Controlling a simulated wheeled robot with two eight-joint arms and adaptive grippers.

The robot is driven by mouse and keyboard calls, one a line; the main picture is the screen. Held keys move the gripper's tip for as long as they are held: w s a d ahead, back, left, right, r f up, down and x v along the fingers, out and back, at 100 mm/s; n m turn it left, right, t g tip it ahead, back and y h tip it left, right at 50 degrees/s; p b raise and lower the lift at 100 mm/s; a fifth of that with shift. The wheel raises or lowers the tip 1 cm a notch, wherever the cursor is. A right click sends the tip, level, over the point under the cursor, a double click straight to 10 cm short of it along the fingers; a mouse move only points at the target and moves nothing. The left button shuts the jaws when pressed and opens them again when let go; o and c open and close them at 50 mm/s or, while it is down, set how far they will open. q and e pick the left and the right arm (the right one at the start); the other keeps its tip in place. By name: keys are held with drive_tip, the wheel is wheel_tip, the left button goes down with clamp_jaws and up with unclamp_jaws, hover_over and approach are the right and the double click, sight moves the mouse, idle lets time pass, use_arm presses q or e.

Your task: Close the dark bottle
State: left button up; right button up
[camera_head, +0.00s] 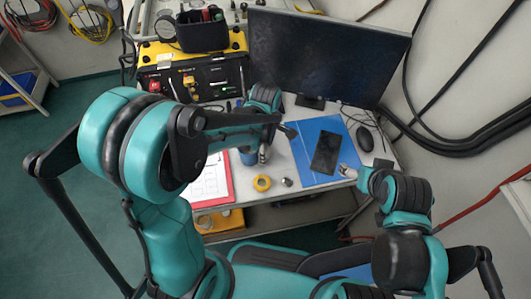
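A dark blue object that looks like the dark bottle (248,157) stands on the table just right of the red clipboard. Its top is largely hidden by my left arm. My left gripper (263,155) points down right beside it; I cannot tell whether it touches the bottle or how far its fingers are apart. A small silver piece, possibly a cap (286,182), lies near the table's front edge. My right gripper (347,171) is at the front right, by the blue folder's edge; its fingers are too small to read.
A yellow ring (262,183) lies beside the silver piece. A red clipboard (212,182) is left. A blue folder (318,137) bears a dark flat device (326,153).

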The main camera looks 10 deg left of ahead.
use_arm(q)
drive_tip(key=c, duration=0.8)
drive_tip(key=shift+r, duration=0.1)
drive_tip(key=shift+r+p, duration=0.35)
drive_tip(key=shift+r, duration=0.2)
drive_tip(key=r, duration=0.1)
drive_tip(key=r+p, duration=0.1)
drive_tip(key=r, duration=0.1)
drive_tip(key=shift+s+d+r+p, duration=0.3)
drive_tip(key=shift+d+r+p, duration=0.05)
drive_tip(key=shift+d+p, duration=0.05)
drive_tip(key=s+d+r+p, duration=0.1)
drive_tip(key=s+d+r, duration=0.1)
drive_tip(key=s+d+r+p, duration=0.1)
drive_tip(key=s+d+r, duration=0.1)
drive_tip(key=d, duration=0.1)
drive_tip(key=s+d+r+p, duration=0.1)
drive_tip(key=s+d+r, duration=0.1)
drive_tip(key=s+d, duration=0.1)
